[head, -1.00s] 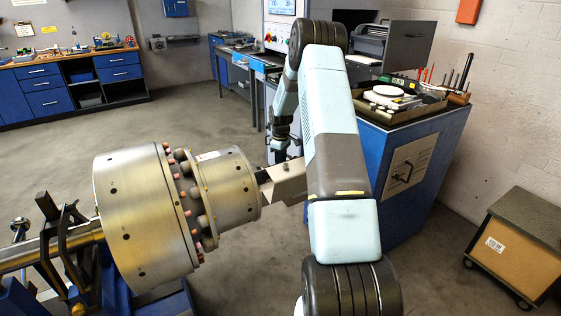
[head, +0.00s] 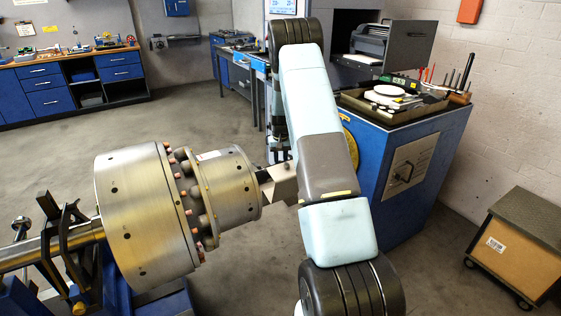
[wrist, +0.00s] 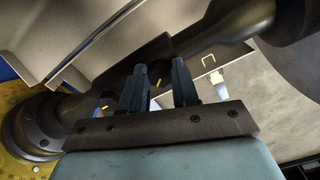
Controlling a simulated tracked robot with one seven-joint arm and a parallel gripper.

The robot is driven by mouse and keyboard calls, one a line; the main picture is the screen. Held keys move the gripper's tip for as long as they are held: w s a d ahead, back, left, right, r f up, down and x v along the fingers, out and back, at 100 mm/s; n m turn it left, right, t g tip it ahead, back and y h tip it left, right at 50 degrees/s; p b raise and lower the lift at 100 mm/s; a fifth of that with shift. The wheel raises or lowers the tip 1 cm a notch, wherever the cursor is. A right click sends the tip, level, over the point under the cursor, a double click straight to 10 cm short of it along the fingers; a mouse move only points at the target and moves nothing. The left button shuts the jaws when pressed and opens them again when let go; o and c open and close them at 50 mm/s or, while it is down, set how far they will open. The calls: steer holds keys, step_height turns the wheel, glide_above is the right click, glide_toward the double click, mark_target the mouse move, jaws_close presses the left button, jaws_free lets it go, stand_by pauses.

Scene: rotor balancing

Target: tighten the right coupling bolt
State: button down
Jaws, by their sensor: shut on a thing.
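My gripper (wrist: 160,85) shows in the wrist view with its two dark fingers a little apart. They close on a thick dark shaft (wrist: 85,108) that runs from lower left to upper right, with small yellow marks. The shaft's lower left end meets a yellow flange (wrist: 15,115). In the head view my arm hides the gripper and the shaft; part of a yellow disc (head: 350,142) shows beside the arm. I cannot make out the right coupling bolt in either view.
The metal rotor (head: 145,220), with several copper-coloured studs, lies close to my arm's left. A blue cabinet (head: 445,145) behind the arm bears a tray of tools (head: 395,116). A wheeled box (head: 510,250) stands at the right. Bare floor lies between.

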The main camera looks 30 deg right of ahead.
mark_target(279, 162)
steer(key=m, duration=0.3)
steer(key=shift+w+a+m, duration=0.15)
steer(key=shift+m, duration=2.05)
steer(key=c, duration=0.8)
jaws_free()
steer(key=shift+c, duration=0.2)
step_height(279, 162, up, 14)
steer(key=shift+f, duration=0.15)
